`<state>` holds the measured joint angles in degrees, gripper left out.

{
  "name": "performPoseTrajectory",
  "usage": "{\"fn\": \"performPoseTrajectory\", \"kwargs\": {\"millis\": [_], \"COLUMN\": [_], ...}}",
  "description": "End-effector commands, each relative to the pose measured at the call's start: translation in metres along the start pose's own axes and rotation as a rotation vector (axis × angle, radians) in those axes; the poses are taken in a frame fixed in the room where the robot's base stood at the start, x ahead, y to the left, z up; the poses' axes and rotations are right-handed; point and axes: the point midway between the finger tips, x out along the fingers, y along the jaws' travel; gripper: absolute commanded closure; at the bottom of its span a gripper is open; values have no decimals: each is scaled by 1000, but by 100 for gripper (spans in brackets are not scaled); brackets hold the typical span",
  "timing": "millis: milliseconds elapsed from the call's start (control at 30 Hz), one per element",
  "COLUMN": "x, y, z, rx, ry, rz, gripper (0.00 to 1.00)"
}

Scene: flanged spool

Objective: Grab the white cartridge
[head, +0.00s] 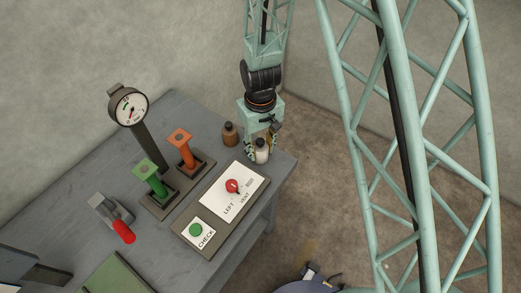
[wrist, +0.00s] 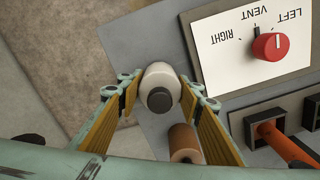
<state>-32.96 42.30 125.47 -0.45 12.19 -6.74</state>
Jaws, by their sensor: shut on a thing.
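The white cartridge (head: 262,155) stands near the right edge of the grey workbench in the head view. In the wrist view the white cartridge (wrist: 160,80) shows from above, with a dark round cap on its end. My gripper (head: 261,150) reaches down over it from above. In the wrist view my gripper (wrist: 158,92) has one fingertip on each side of the cartridge, shut on it. Whether the cartridge's base touches the bench is hard to tell.
A brown cartridge (head: 230,133) stands close by, also in the wrist view (wrist: 184,143). A panel with a red knob (head: 232,186) and green button (head: 196,229) lies nearby. Orange (head: 180,138) and green (head: 147,170) handles and a gauge (head: 128,107) stand left.

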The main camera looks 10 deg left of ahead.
Motion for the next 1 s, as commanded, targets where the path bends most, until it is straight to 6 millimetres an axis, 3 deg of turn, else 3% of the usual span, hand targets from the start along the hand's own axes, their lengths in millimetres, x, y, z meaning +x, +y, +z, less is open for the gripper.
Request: {"fn": "performPoseTrajectory", "kwargs": {"millis": [500, 767, 1000], "x": [-31, -33, -36], "y": [0, -4, -10], "z": [0, 27, 68], "rx": [0, 0, 0], "ry": [0, -1, -2], "rz": [0, 0, 0], "gripper": [78, 78, 78]}}
